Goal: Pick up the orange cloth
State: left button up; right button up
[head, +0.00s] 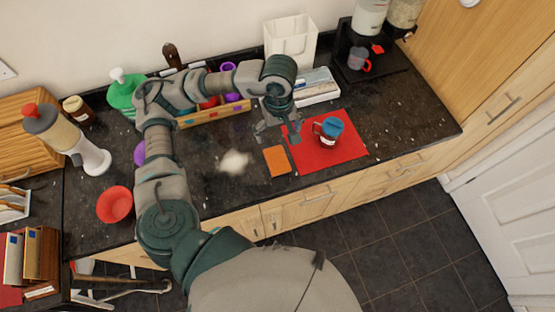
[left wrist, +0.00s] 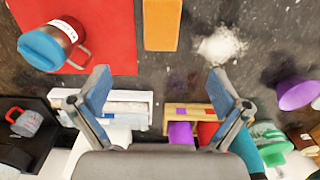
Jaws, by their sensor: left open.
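The orange cloth (head: 277,160) is a small flat rectangle on the dark counter, against the left edge of a red mat (head: 350,151). In the left wrist view the orange cloth (left wrist: 163,24) is at the top centre, beyond the fingertips. My left gripper (head: 277,132) is above the counter, just behind the cloth in the head view. In the left wrist view the left gripper (left wrist: 158,92) has its fingers wide apart with nothing between them. My right gripper is in neither view.
A mug with a blue lid (head: 330,129) stands on the red mat. A white powdery patch (head: 234,162) lies left of the cloth. A wooden box (head: 215,112) with colored items and a white box (head: 316,88) are behind. A red bowl (head: 114,204) is at left.

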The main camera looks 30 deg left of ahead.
pick_arm(q)
send_over(277, 159)
notch_tip(277, 159, down, 10)
jog(key=shift+d+f, duration=0.1)
jog(key=shift+s+a+f+p, duration=0.1)
jog(key=shift+a+f+p, duration=0.2)
jog(key=shift+f, duration=0.25)
jog(key=f, duration=0.3)
jog(key=shift+d+f+p, duration=0.3)
jog(key=shift+p, duration=0.05)
jog(key=shift+d+f, duration=0.15)
jog(key=shift+f, duration=0.25)
jog(key=shift+a, duration=0.3)
jog(key=c, duration=1.2)
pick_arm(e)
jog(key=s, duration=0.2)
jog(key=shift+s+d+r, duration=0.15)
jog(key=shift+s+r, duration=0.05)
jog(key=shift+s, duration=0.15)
